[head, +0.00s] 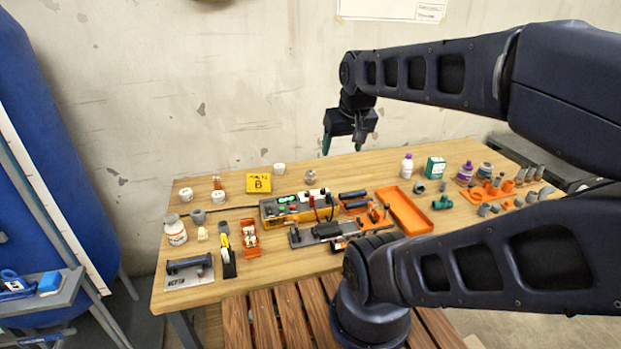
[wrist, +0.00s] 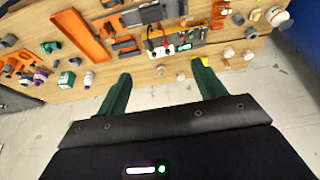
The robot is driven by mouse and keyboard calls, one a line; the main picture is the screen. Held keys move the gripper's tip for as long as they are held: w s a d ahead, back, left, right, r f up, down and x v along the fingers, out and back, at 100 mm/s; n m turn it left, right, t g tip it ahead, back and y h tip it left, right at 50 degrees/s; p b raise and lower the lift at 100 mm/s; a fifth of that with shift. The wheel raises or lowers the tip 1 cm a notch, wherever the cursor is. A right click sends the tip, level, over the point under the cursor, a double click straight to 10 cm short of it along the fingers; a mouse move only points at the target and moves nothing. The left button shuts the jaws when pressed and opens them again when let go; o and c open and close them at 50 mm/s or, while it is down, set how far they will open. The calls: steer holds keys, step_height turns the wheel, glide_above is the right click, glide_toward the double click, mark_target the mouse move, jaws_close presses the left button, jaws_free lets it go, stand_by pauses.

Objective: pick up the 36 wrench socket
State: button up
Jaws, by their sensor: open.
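I cannot read a size on any part, so I cannot tell which one is the 36 wrench socket. A small grey metal fitting (head: 311,176) stands alone at the table's back edge; it also shows in the wrist view (wrist: 161,70), between my fingertips in the picture. Other grey socket-like pieces stand on the left, one (head: 198,216) beside the black cable and another (head: 223,228) closer to the front. My gripper (head: 343,146) hangs above and behind the back edge, with green fingers apart and nothing between them. It shows in the wrist view (wrist: 161,72) too.
A yellow B block (head: 258,184) and white cups (head: 280,168) stand at the back left. A yellow-orange device (head: 298,207) with cables sits mid-table, beside an orange tray (head: 404,211). Bottles and several pipe fittings crowd the right. The wall (head: 230,90) is close behind the table.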

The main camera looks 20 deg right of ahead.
steer(key=w+m+g, duration=0.1)
steer(key=w+m, duration=0.2)
steer(key=w, duration=1.3)
steer(key=m+g, duration=0.4)
steer(key=m, duration=0.3)
glide_above(310, 172)
step_height(310, 172, down, 29)
steer(key=shift+d, duration=0.1)
steer(key=shift+w+f, duration=0.2)
steer(key=shift+f, duration=5.6)
steer(key=c, duration=1.2)
